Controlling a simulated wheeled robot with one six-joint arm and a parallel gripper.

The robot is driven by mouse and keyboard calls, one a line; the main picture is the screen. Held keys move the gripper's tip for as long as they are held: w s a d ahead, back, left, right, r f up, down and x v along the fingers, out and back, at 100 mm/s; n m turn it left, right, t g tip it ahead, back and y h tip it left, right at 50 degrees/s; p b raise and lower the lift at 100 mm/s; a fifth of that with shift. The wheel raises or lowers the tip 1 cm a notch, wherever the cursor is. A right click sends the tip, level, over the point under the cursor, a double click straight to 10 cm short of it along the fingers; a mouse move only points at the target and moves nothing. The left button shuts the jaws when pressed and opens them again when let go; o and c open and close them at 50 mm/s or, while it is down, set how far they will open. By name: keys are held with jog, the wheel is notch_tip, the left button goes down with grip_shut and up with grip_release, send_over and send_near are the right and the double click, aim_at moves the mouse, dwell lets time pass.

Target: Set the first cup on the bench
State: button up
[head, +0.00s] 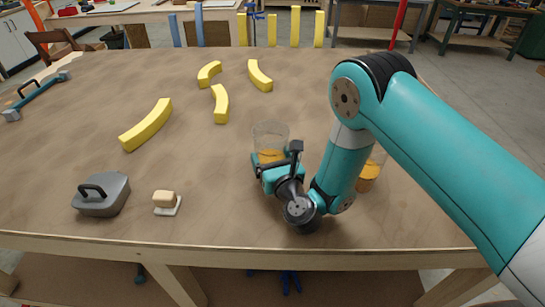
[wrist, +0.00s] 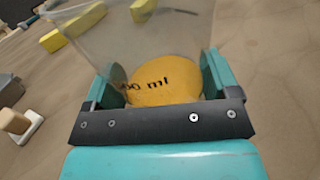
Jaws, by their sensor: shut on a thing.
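A clear cup (head: 270,134) with an orange lower part stands upright on the brown bench (head: 230,205). My gripper (head: 276,170) is low at the cup's near side and shut on it, with a jaw on each side. In the wrist view, the cup (wrist: 165,78) fills the space between the jaws, and dark lettering ending in "ml" shows on the orange part. I cannot tell whether the cup's base touches the bench. A second cup with an orange lower part (head: 369,178) is partly hidden behind my arm at the right.
Several yellow curved pieces, including a long one (head: 147,125), lie on the bench's left and far parts. A grey handled tool (head: 102,195) and a small brush-like block (head: 165,202) lie at the near left.

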jog(key=o, duration=0.6)
jog(key=shift+f, duration=0.1)
jog(key=shift+r, duration=0.2)
